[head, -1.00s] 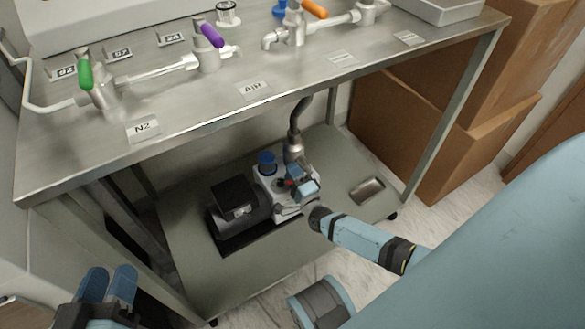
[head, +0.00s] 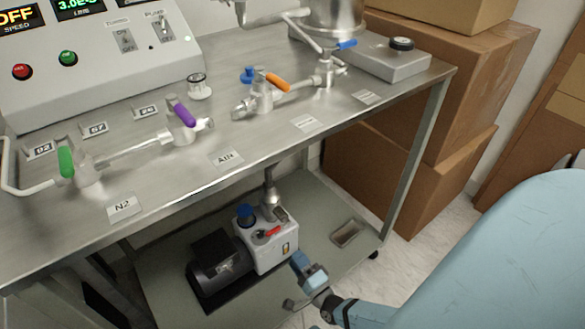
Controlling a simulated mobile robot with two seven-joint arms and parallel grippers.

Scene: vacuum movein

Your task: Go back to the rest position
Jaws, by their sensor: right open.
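My right gripper (head: 301,263) is open and empty, low in front of the table, just to the right of the vacuum pump (head: 283,250). The right arm comes in from the lower right, and its large pale blue link fills the right edge. The pump has a black motor (head: 222,265), a blue cap (head: 245,214) and a red switch (head: 267,233). My left gripper is out of the frame.
The pump stands on the lower shelf (head: 330,215), under the steel table (head: 260,145). The tabletop carries a control panel (head: 90,75) and valves with green, purple, orange and blue handles. Cardboard boxes (head: 440,90) stand at the right. Some bare floor (head: 430,245) shows there.

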